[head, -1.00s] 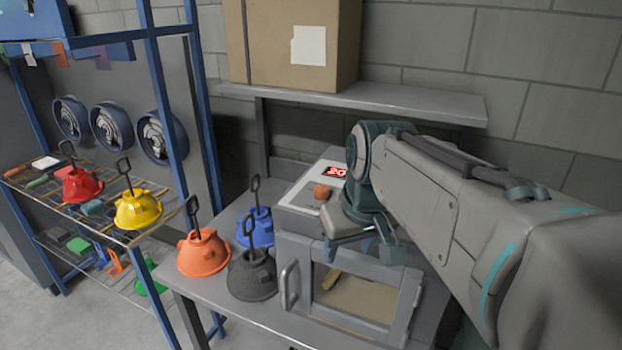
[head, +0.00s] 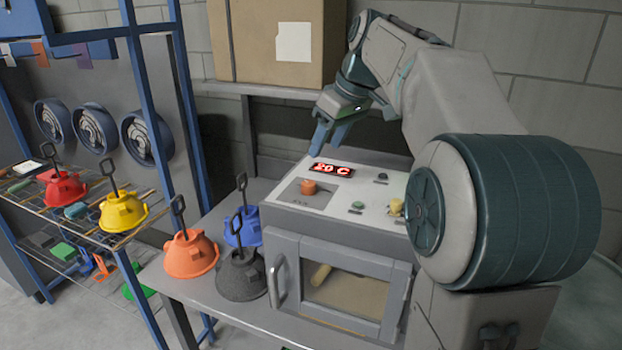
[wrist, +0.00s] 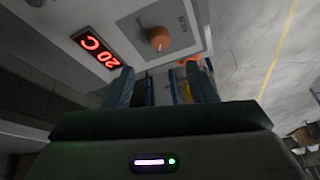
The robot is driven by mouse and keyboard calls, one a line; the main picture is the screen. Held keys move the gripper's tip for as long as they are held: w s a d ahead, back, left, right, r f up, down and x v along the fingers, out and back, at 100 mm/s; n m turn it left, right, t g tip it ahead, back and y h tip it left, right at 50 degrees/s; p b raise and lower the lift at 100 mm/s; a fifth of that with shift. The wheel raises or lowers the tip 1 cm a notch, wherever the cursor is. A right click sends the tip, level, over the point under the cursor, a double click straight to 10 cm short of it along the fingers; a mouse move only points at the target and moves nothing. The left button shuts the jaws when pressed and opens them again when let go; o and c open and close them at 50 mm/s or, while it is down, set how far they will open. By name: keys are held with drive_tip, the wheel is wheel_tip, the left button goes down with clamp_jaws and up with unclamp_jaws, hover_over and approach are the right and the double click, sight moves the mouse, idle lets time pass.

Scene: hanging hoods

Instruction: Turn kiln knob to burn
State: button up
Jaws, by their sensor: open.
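The kiln (head: 283,226) is a grey box on the bench with a windowed, closed front door. On its top panel is an orange knob (head: 309,187), left of centre, below a red display (head: 332,170) reading 20 C. My gripper (head: 327,142) is open and empty, above and behind the knob, with its fingers pointing down. In the wrist view the orange knob (wrist: 159,40) is ahead of the fingers, apart from them, with the display (wrist: 96,48) to its left.
Other controls on the panel are a green button (head: 357,206), a yellow knob (head: 396,206) and a black knob (head: 381,178). Orange, blue and dark hoods stand left of the kiln. A shelf with a cardboard box (head: 262,45) is behind, close to my arm.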

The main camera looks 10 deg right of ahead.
sight(309, 183)
drive_tip(key=x, duration=1)
drive_tip(key=shift+w+a+f+p, duration=0.1)
drive_tip(key=shift+f+p, duration=0.25)
drive_tip(key=shift+p, duration=0.05)
drive_tip(key=c, duration=1)
